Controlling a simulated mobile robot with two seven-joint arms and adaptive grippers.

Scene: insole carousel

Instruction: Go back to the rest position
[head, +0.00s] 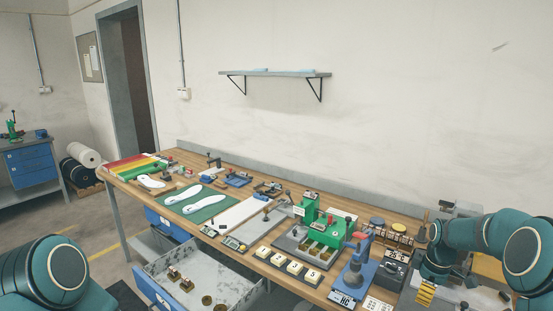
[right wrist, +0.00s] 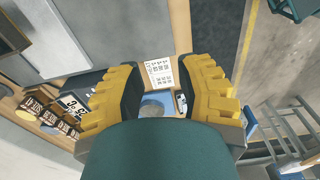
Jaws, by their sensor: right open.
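My right gripper (head: 428,292) is at the right end of the workbench (head: 185,158), below my bent teal arm. In the right wrist view its two yellow and black fingers stand wide apart with nothing held between them (right wrist: 163,85). Beyond the gap, a white printed card (right wrist: 160,73) and a blue part lie apart from the fingers. My left gripper is not in view; only a teal part of my left arm shows at the lower left of the head view.
A green fixture (head: 322,232) and a blue press (head: 355,272) stand on the bench left of the right gripper. White insoles (head: 184,194) lie on a green mat farther left. An open drawer (head: 165,262) juts out in front. A wall shelf (head: 275,73) hangs above.

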